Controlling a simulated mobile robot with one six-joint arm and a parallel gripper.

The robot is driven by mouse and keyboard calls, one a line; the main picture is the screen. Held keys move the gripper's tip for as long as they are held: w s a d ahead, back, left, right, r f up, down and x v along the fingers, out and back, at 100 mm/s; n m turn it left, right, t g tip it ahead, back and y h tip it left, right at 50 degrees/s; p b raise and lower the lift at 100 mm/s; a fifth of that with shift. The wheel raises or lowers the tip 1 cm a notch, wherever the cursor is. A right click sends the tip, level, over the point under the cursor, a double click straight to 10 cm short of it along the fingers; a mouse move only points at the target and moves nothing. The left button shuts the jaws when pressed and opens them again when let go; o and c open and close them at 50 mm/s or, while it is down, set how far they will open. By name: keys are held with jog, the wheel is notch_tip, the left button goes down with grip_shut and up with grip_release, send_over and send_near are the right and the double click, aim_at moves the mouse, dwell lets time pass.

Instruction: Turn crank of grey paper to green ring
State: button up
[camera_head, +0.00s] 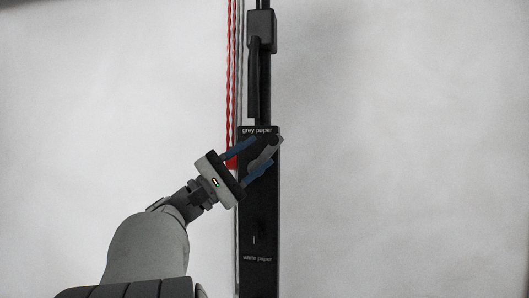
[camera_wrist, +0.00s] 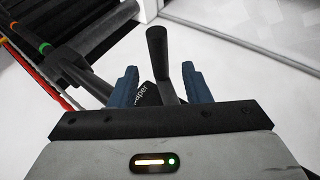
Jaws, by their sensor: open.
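The grey paper crank (camera_head: 266,150) is a short dark grey lever on the black upright panel (camera_head: 259,215), just below the "grey paper" label (camera_head: 257,130). In the wrist view its handle (camera_wrist: 157,48) stands up as a dark cylinder. My gripper (camera_head: 262,152) is open, with one blue finger on each side of the crank. In the wrist view the gripper (camera_wrist: 159,70) also has the handle between its fingers, with a visible gap on both sides. A green ring (camera_wrist: 45,48) shows at the upper left of the wrist view; I cannot pick it out in the head view.
An orange ring (camera_wrist: 14,27) shows near the green one. Twisted red cords (camera_head: 231,75) hang left of the panel. A dark box with a hanging lever (camera_head: 262,30) is above. A "white paper" label (camera_head: 257,258) is lower down. The pale wall to the right is clear.

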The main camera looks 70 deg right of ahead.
jog(key=shift+v, duration=2.1)
